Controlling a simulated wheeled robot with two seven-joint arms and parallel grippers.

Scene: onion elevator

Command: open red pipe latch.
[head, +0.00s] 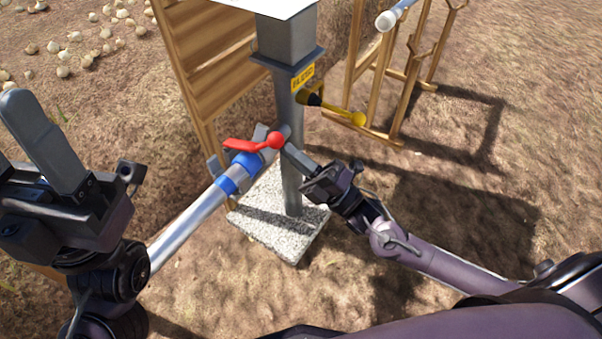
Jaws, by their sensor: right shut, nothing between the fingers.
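The red latch (254,144) is a lever with a round knob at its right end. It sits on top of a blue-banded valve on the grey pipe (190,222), which runs from lower left up to the grey post. My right gripper (290,153) is shut and empty, its fingertips close to the red knob's lower right. I cannot tell whether they touch it. My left gripper (40,140) is at the left edge, raised in the foreground, away from the latch. One long finger shows clearly; its opening is hard to judge.
A grey post (289,150) stands on a speckled stone base (262,228). A black and yellow handle (335,108) juts right from it. A wooden slatted frame (205,55) and a wooden rack (385,90) stand behind. Onions (75,38) lie on the soil at upper left.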

